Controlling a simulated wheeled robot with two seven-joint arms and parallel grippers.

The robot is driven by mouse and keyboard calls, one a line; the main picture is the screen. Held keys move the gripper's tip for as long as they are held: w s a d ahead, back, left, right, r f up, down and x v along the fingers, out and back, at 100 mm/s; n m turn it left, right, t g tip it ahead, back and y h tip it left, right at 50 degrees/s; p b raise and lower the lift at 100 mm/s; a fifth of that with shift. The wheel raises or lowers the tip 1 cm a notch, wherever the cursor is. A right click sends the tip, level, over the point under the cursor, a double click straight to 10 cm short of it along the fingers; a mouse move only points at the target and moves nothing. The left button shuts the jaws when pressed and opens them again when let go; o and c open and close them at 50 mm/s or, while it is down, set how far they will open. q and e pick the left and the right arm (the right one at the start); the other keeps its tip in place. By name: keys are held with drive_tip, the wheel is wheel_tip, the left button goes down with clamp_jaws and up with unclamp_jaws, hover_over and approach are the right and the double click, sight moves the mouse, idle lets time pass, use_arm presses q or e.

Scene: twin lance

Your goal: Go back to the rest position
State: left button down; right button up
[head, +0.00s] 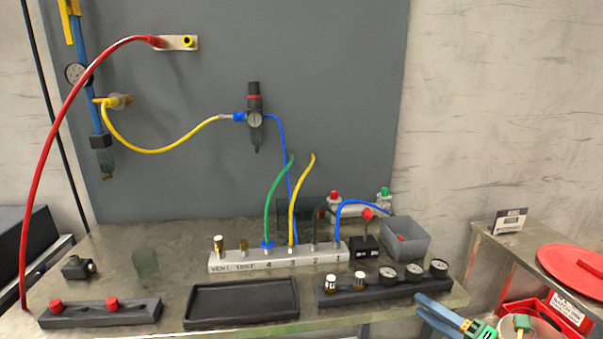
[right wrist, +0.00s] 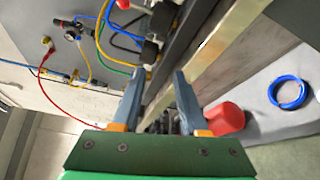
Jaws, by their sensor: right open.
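My right gripper (head: 424,304) is at the lower right of the head view, by the front right corner of the bench (head: 400,315). Its blue fingers point left and its green body is partly cut off by the frame. In the right wrist view the two fingers of the right gripper (right wrist: 160,76) stand apart, with nothing held between them. The bench edge and dark parts show beyond them. My left gripper is not in view.
The white manifold (head: 278,261) with hoses, black gauge block (head: 350,295), black tray (head: 240,303) and grey bin (head: 405,238) stand on the bench. A side table (head: 505,258) with a red disc (head: 577,270) is right. A blue coil (right wrist: 288,92) shows in the wrist view.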

drive_tip(key=s+d+f+m+g+h, duration=0.1)
drive_tip(key=s+f+m+h, duration=0.2)
drive_tip(key=f+m, duration=0.35)
drive_tip(key=s+d+f+m+g+h+p, duration=0.1)
drive_tip(key=s+d+f+m+h, duration=0.2)
drive_tip(key=f, duration=0.7)
drive_tip(key=s+f+m+g+h, duration=0.1)
drive_tip(key=s+f+m+h, duration=0.2)
drive_tip(key=f+m, duration=0.45)
drive_tip(key=s+a+f+m+g, duration=0.3)
drive_tip(key=s+f+m+g, duration=0.15)
drive_tip(key=s+f, duration=0.9)
drive_tip(key=s+a+f+m+g, duration=0.1)
drive_tip(key=s+a+f+g, duration=0.1)
drive_tip(key=s, duration=0.7)
drive_tip(key=s+a+f+m+g+p, duration=0.1)
drive_tip(key=s+a+g, duration=0.3)
drive_tip(key=s, duration=0.6)
drive_tip(key=shift+s+a+f+m, duration=0.25)
drive_tip(key=shift+a+f+m, duration=0.4)
drive_tip(key=shift+a+f, duration=0.2)
drive_tip(key=shift+w, duration=0.1)
